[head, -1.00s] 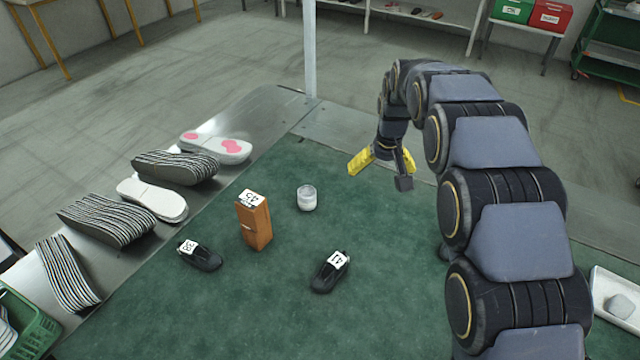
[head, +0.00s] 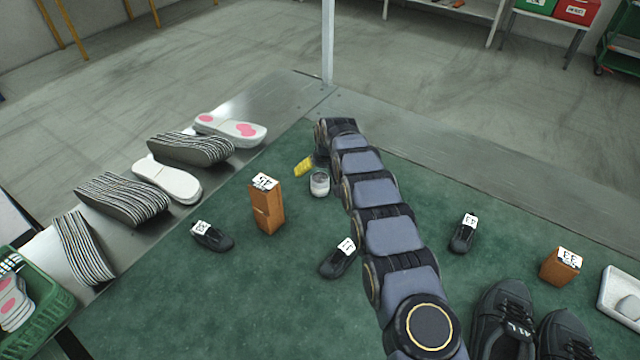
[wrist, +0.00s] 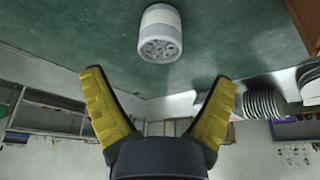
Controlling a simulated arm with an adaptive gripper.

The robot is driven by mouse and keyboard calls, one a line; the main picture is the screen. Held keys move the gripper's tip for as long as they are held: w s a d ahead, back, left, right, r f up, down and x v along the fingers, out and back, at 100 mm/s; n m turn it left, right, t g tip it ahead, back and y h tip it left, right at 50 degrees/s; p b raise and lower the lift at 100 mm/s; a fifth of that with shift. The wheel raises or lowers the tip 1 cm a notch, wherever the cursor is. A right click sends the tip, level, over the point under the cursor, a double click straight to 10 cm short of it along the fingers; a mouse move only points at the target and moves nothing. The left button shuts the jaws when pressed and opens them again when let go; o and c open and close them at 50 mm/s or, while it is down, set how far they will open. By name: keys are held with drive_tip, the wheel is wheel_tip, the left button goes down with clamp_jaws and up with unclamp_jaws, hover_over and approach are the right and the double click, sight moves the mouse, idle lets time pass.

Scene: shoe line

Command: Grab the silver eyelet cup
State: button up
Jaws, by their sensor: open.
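The silver eyelet cup (head: 320,183) is a small pale grey, round cup on the green mat (head: 240,290), right of the orange-brown block labelled 45. In the wrist view the cup (wrist: 160,34) shows at the top centre, beyond the fingertips, with small eyelets inside its open end. My gripper (wrist: 159,92) has its two yellow fingers spread apart with nothing between them. In the head view my gripper (head: 306,165) is just behind and left of the cup; one yellow finger shows and the rest is hidden by my arm.
The orange-brown block (head: 267,207) stands left of the cup. Black shoe forms lie nearer, one (head: 212,237) left and one (head: 339,258) beside my arm. Soles and striped stacks (head: 122,199) line the metal edge at left. Black shoes (head: 503,315) stand at front right.

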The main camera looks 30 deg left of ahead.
sight(320, 178)
drive_tip(key=f, duration=0.3)
drive_tip(key=shift+w+a, duration=0.15)
drive_tip(key=shift+a, duration=0.05)
drive_tip(key=shift+w+a+f, duration=0.1)
drive_tip(key=shift+f, duration=0.1)
drive_tip(key=shift+w+a+f, duration=0.15)
drive_tip(key=shift+w+f, duration=0.05)
drive_tip(key=shift+f, duration=0.45)
drive_tip(key=c, duration=1.2)
